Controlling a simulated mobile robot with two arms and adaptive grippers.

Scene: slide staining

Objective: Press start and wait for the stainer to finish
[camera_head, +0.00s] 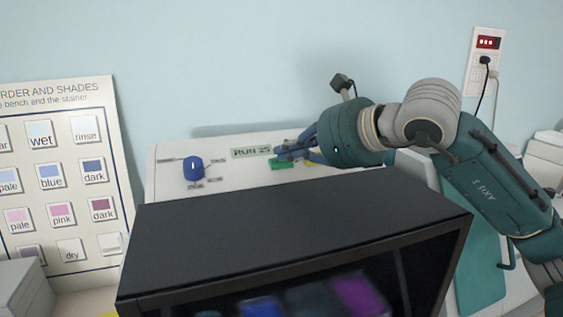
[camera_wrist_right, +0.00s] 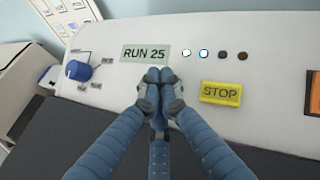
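The stainer has a white control panel (camera_head: 225,199) behind a black-topped housing (camera_head: 290,225). Its green display (camera_wrist_right: 146,54) reads RUN 25, and it also shows in the head view (camera_head: 251,152). My right gripper (camera_wrist_right: 158,76) is shut, its fingertips together just below the display, with nothing visible between them. In the head view a green button (camera_head: 282,165) lies at the tips of the right gripper (camera_head: 281,154); I cannot tell whether they touch. In the wrist view the fingers hide that button. A yellow STOP button (camera_wrist_right: 220,93) is to the right. My left gripper is out of view.
A blue knob (camera_wrist_right: 78,71) sits left of the display. Several small indicator lights (camera_wrist_right: 204,54) are right of it, some lit, some dark. Coloured baths (camera_head: 310,298) show through the housing's front. A shade chart (camera_head: 60,180) stands at left; a wall outlet (camera_head: 485,62) is at right.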

